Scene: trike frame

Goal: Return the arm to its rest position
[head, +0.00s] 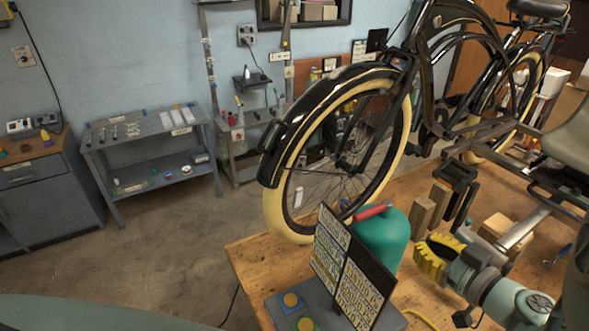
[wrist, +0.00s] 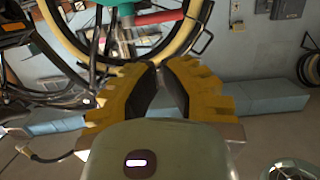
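My gripper (head: 432,259), with yellow ribbed fingers, is over the wooden workbench at the right of the head view, just right of a green tank. My greenish arm reaches it from the lower right. In the wrist view, the tips of my gripper (wrist: 158,68) come together at the top with a small wedge-shaped gap below them. Nothing shows held between the fingers. The rest position is not marked in either view.
The green tank (head: 384,238) with a red handle and a lettered panel (head: 350,277) stand close left of my gripper. Wooden blocks (head: 440,197) are behind it. A black bicycle (head: 335,150) stands over the workbench (head: 255,262). Floor at left is clear.

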